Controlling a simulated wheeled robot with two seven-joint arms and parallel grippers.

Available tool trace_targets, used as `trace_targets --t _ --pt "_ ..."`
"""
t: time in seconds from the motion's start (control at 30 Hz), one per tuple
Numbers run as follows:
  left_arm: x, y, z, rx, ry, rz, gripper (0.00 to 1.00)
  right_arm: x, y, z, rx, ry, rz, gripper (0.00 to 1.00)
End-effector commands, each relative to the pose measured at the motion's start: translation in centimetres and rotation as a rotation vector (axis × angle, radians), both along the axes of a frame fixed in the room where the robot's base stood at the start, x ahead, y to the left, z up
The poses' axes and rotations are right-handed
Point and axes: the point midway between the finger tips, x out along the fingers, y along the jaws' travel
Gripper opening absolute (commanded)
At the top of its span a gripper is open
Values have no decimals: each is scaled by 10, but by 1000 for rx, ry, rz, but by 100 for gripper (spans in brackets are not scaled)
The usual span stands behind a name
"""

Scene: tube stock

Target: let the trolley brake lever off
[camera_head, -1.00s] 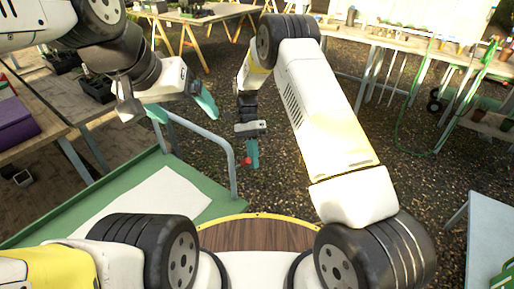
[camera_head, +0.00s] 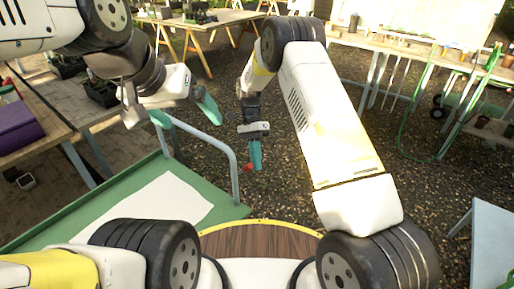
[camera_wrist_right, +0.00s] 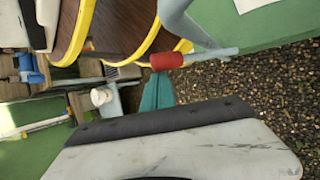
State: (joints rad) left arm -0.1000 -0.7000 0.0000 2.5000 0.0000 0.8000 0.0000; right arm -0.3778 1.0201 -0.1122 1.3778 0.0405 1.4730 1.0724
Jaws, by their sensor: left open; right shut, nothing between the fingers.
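The trolley's green deck (camera_head: 100,212) stands at the lower left in the head view, with a grey tube handle (camera_head: 233,172) at its right end. The brake lever's red grip (camera_head: 248,167) sticks out by the handle; the right wrist view shows the red grip (camera_wrist_right: 166,60) on a grey rod (camera_wrist_right: 210,53). My right gripper (camera_head: 255,155) is shut and empty, its teal fingers pointing down close beside the red grip. In the wrist view its fingertips (camera_wrist_right: 157,92) lie just below the grip; contact cannot be told. My left gripper (camera_head: 184,112) is open and empty above the handle.
A white sheet (camera_head: 155,210) lies on the deck. A bench with a purple box (camera_head: 18,128) is at the left, and a grey-blue table (camera_head: 494,235) at the right. Work tables stand at the back. The gravel (camera_head: 410,185) beyond my right arm is mostly clear.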

Motion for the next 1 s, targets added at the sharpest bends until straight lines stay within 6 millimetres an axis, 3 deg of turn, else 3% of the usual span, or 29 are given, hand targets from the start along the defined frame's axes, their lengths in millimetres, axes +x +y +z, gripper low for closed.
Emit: trace_targets --t 0.5,1.0 --pt "0 0 0 0 0 0 90 45 8 55 1 -2 0 0" --pt "0 0 0 0 0 0 90 48 5 68 19 -18 4 0"
